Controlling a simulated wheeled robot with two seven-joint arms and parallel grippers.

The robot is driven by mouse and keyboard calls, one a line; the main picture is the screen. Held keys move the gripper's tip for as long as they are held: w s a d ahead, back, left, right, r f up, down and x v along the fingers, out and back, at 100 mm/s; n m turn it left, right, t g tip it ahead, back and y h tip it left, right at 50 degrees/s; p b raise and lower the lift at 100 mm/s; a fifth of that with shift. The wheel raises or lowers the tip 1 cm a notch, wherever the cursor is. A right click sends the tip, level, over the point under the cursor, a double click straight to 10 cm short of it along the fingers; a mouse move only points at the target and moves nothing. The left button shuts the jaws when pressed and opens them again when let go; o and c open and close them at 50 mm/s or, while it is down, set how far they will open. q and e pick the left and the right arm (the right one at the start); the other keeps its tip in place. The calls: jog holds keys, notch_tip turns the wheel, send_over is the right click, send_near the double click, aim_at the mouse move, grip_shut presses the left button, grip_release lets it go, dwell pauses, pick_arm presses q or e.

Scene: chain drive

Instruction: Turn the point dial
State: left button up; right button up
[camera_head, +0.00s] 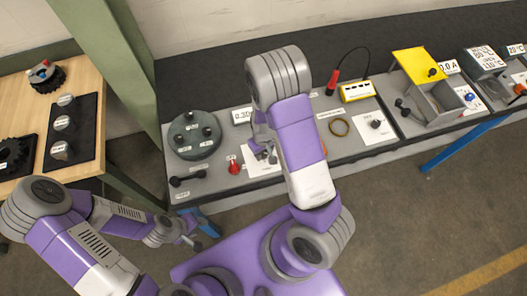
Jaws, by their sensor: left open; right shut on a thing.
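My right gripper (262,147) reaches down over a white card (262,168) on the grey bench panel. It is shut on a small grey part at this card, which I take to be the point dial; the jaws and arm hide most of it, and its setting cannot be read. Another white card with a small dark knob (376,124) lies further right, untouched. My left gripper (192,236) is open and empty, low in front of the bench's left end, apart from the panel.
A round dark plate with several knobs (194,149) is left of my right gripper, with a red knob (234,167) between. A yellow meter (357,91) and yellow-lidded box (421,65) stand right. A wooden table (100,85) is far left. The floor (440,215) is clear.

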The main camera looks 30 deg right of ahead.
jog(key=m+p, duration=0.1)
jog(key=m, duration=0.4)
jog(key=shift+a+r+m, duration=0.1)
jog(key=shift+m, duration=0.2)
jog(key=m+p, duration=0.1)
jog(key=m, duration=0.4)
jog(key=shift+w+m+p, duration=0.1)
jog(key=shift+m+p, duration=0.25)
jog(key=shift+m, duration=0.35)
jog(key=o, duration=1)
jog(key=shift+o, duration=0.2)
notch_tip(320, 180, up, 8)
jog(key=shift+f+p, duration=0.25)
jog(key=shift+p, duration=0.65)
